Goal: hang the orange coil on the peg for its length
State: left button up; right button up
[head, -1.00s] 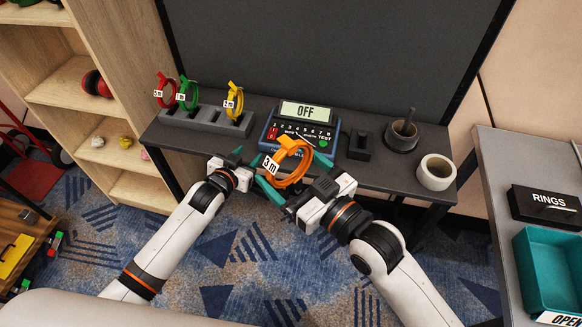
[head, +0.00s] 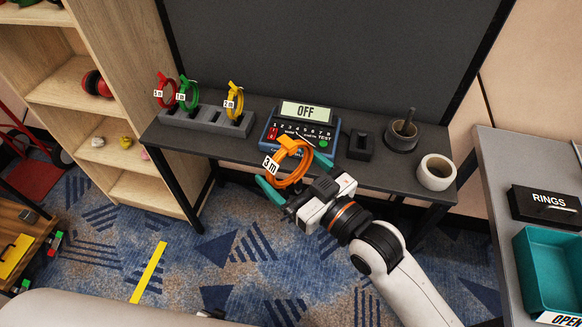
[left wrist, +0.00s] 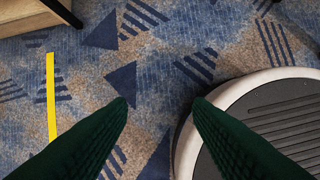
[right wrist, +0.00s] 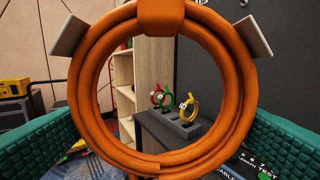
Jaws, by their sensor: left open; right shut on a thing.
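The orange coil (head: 292,165) has a white tag reading 3 m and is held up in front of the table. My right gripper (head: 296,176) is shut on it, with teal fingers at either side. The coil (right wrist: 92,95) fills the right wrist view as a ring. A grey peg rack (head: 205,122) stands at the table's left end. It carries a red coil (head: 166,93), a green coil (head: 188,96) and a yellow coil (head: 235,100), with a gap between green and yellow. My left gripper (left wrist: 160,100) is open and empty above the floor.
A tester box (head: 300,133) showing OFF sits behind the orange coil. A black block (head: 361,143), a dark cup (head: 402,135) and a tape roll (head: 437,172) stand to its right. A wooden shelf (head: 135,100) is left of the table.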

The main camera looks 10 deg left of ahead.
jog(key=shift+w+d+r, duration=0.1)
jog(key=shift+d+r, duration=0.15)
jog(key=shift+d, duration=0.15)
jog(key=s+d+f+m+t+h, duration=0.1)
jog(key=d+f+m+t+h, duration=0.15)
jog(key=d+h, duration=0.4)
jog(key=s+d+f+m+t+h, duration=0.1)
jog(key=s+d+m+t+h, duration=0.2)
jog(key=d, duration=0.7)
jog(key=d+f+m+t+h, duration=0.1)
jog(key=d+f+m+h, duration=0.1)
jog(key=d+m+h, duration=0.45)
jog(key=w+a+r+n+y, duration=0.3)
jog(key=a+r+y, duration=0.3)
jog(key=r+y, duration=0.1)
jog(key=w+a+r+n+y, duration=0.3)
jog(key=w+a+r+y, duration=0.15)
jog(key=r+y, duration=0.3)
pick_arm(q)
jog(key=s+d+f+g+p, duration=0.1)
jog(key=s+g, duration=0.1)
jog(key=s, duration=1.2)
jog(key=shift+f+g+p, duration=0.4)
pick_arm(e)
jog(key=s+a+r+n+g+y, duration=0.6)
jog(key=r+n+g, duration=0.4)
jog(key=g, duration=0.8)
jog(key=shift+s+a+r+n, duration=0.2)
jog(key=shift+s+a+n, duration=0.35)
jog(key=shift+s+n, duration=0.5)
